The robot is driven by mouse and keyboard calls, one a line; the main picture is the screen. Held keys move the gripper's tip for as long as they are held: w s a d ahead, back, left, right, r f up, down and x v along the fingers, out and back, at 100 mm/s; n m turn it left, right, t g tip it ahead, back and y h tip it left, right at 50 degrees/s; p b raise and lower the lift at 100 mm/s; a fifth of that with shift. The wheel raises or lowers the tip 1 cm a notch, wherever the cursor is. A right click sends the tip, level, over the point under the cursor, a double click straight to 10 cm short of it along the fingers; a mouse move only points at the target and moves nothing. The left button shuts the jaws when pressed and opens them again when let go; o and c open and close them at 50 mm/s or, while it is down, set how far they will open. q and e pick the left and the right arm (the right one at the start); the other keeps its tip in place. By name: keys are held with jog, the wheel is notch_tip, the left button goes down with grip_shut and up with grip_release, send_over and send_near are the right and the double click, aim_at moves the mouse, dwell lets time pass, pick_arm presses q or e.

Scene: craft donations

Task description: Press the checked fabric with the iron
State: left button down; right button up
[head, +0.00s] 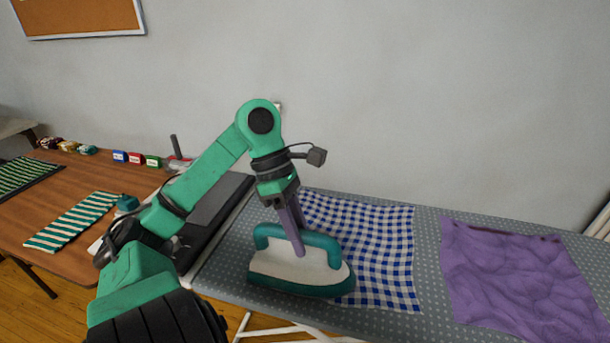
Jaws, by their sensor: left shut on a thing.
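The iron (290,269), white with a teal handle and teal base, is at the front left part of the blue-and-white checked fabric (381,248). The fabric lies spread on the grey dotted ironing board (429,276), with small ripples. My left gripper (298,240) comes down from above and is shut on the iron's handle. The iron covers the fabric's front left corner. I cannot tell whether its base touches the fabric. My right gripper is not in view.
A purple crumpled cloth (520,275) lies on the board to the right. A wooden table (85,200) at left holds a green striped cloth (76,221) and several small coloured boxes (137,158). A wall stands behind the board.

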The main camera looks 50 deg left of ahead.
aim_at(258, 225)
pick_arm(q)
jog(key=shift+s+a+r+p, duration=0.3)
jog(key=shift+s+a+p, duration=0.05)
jog(key=shift+p, duration=0.5)
jog(key=shift+s+a+f, duration=0.15)
jog(key=shift+s+a, duration=0.2)
jog(key=shift+a, duration=0.2)
jog(key=shift+s+a+f, duration=0.15)
jog(key=shift+s+a, duration=0.2)
jog(key=shift+a, duration=0.2)
jog(key=s+a+p, duration=0.1)
jog(key=a, duration=0.1)
jog(key=s+a+p, duration=0.1)
jog(key=shift+s+a+r, duration=0.15)
jog(key=shift+a, duration=0.25)
jog(key=shift+s+a, duration=0.2)
jog(key=shift+a, duration=0.1)
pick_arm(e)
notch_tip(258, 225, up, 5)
pick_arm(q)
notch_tip(258, 225, up, 12)
jog(key=p, duration=1.2)
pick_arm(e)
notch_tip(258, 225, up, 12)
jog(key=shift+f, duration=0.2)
